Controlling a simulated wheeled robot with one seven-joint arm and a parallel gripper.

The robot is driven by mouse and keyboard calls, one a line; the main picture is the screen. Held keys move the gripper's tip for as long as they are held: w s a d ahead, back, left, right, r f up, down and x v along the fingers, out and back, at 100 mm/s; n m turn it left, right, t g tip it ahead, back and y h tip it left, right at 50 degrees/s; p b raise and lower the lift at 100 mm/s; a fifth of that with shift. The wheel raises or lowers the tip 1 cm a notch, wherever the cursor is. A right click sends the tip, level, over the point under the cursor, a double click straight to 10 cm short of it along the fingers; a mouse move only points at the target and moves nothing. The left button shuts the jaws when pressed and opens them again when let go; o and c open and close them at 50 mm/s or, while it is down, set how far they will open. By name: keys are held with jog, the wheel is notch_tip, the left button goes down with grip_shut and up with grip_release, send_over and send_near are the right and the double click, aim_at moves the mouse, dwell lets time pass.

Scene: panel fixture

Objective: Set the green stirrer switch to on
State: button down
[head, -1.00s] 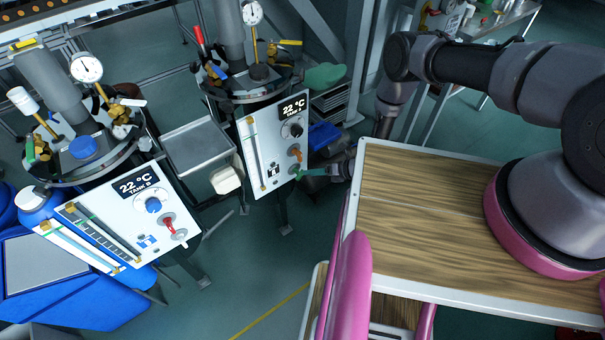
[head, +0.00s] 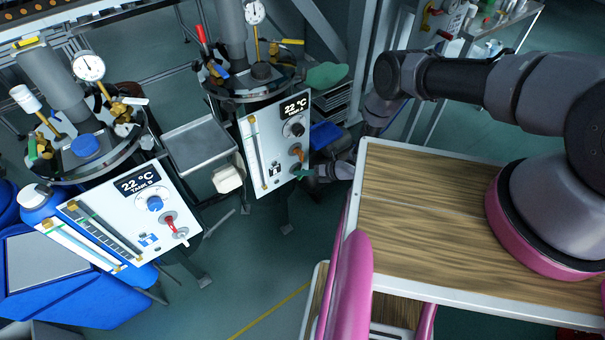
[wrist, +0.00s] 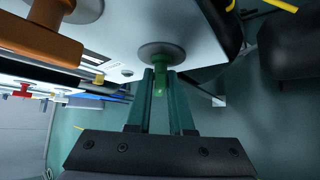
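The green stirrer switch (wrist: 160,78) is a short lever on a round grey base on the white panel, seen in the wrist view. My gripper (wrist: 161,80) has two teal fingers, one on each side of the lever, with only a narrow gap between them; it looks shut on the lever. In the head view my gripper (head: 304,173) reaches the lower right edge of the right tank's white panel (head: 262,165). There the green lever is mostly hidden by the fingers, and its on or off mark cannot be read.
An orange switch (head: 296,153) and a black knob (head: 297,130) sit above on the same panel, close to my fingers. A second tank panel (head: 120,215) with a red switch (head: 168,222) stands to the left. A grey tray (head: 198,145) lies between the tanks.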

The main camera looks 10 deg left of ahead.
jog(key=shift+m+g+y, duration=0.6)
jog(key=shift+m+y, duration=0.2)
jog(key=shift+y, duration=0.2)
jog(key=c, duration=0.9)
grip_release()
jog(key=shift+d, duration=0.1)
jog(key=v, duration=1)
jog(key=shift+d+r, duration=0.1)
jog(key=shift+d, duration=0.25)
